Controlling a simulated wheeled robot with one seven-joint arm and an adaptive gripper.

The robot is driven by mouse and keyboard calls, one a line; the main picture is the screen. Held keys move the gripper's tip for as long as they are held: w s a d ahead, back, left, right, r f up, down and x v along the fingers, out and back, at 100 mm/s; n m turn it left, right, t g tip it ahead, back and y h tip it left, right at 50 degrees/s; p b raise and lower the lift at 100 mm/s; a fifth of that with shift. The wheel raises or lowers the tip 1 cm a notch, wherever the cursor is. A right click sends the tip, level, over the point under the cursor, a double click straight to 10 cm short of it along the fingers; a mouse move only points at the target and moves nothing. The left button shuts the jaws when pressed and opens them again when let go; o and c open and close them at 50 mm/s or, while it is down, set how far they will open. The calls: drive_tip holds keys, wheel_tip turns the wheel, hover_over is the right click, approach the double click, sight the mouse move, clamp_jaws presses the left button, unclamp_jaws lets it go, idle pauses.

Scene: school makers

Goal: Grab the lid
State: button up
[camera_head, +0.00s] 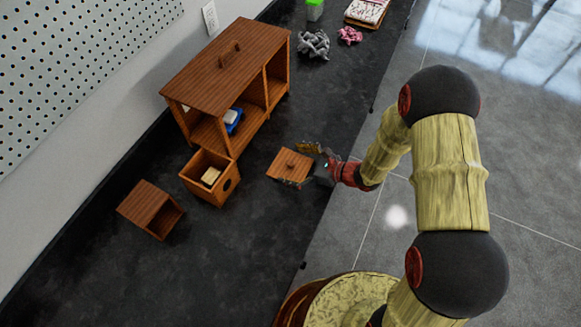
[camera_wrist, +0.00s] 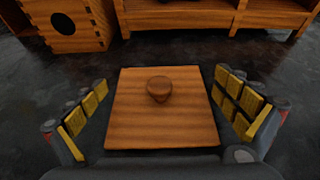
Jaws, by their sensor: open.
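The lid (camera_head: 291,164) is a flat square wooden board with a small round knob on top, lying on the dark countertop. In the wrist view the lid (camera_wrist: 160,125) fills the middle, with its knob (camera_wrist: 159,88) near the centre. My gripper (camera_head: 299,165) is open at the lid, with one finger on each side of it. In the wrist view my gripper (camera_wrist: 168,108) shows yellow finger pads left and right of the lid, with a gap on both sides. Nothing is held.
A wooden box (camera_head: 207,178) with a round hole holds a pale block. An open box (camera_head: 150,211) lies left of it. A wooden shelf unit (camera_head: 225,68) with a blue item (camera_head: 234,119) stands behind. Grey (camera_head: 313,45) and pink (camera_head: 349,35) objects lie farther back.

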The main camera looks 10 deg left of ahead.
drive_tip(key=shift+c, duration=1.2)
drive_tip(key=c, duration=1.5)
drive_tip(key=shift+r, duration=0.1)
drive_tip(key=shift+c, duration=0.4)
